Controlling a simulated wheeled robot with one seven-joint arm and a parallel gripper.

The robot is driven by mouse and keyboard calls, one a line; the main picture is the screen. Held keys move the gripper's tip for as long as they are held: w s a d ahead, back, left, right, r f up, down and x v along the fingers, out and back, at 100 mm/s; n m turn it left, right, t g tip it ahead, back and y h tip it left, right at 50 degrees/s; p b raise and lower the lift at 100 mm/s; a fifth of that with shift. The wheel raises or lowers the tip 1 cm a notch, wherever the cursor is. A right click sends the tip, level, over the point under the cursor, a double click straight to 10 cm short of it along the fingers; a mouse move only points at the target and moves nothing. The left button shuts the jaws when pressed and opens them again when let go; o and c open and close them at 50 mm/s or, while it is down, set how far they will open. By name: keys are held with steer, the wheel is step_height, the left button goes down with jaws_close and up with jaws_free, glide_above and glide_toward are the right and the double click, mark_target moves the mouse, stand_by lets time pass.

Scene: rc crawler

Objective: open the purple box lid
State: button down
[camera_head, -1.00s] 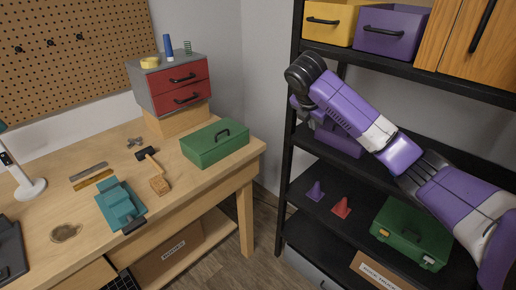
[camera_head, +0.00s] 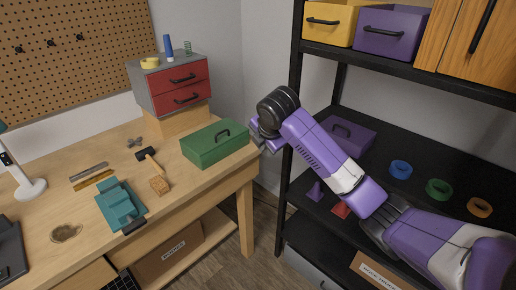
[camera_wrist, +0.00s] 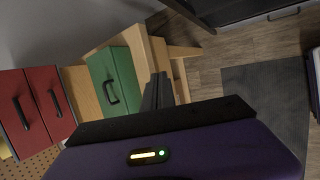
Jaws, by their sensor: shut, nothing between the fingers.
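The purple box (camera_head: 352,137) sits on the middle black shelf, partly behind my arm. Its lid looks shut, with a dark handle (camera_head: 341,130) on top. My gripper (camera_head: 258,140) is to the left of the purple box and apart from it, off the shelf and close to the right end of the workbench. In the wrist view, my gripper's dark fingers (camera_wrist: 158,92) are together and empty, pointing toward the workbench. The purple box does not show in the wrist view.
A green box (camera_head: 208,147) stands on the workbench (camera_head: 185,205) near my gripper; it also shows in the wrist view (camera_wrist: 121,76). A black shelf post (camera_head: 292,110) stands behind my arm. Blue (camera_head: 400,169), green (camera_head: 438,189) and orange (camera_head: 479,207) rings lie on the shelf.

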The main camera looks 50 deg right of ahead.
steer(key=shift+w+a+f, duration=0.25)
steer(key=shift+w+a, duration=0.15)
steer(key=shift+a, duration=0.3)
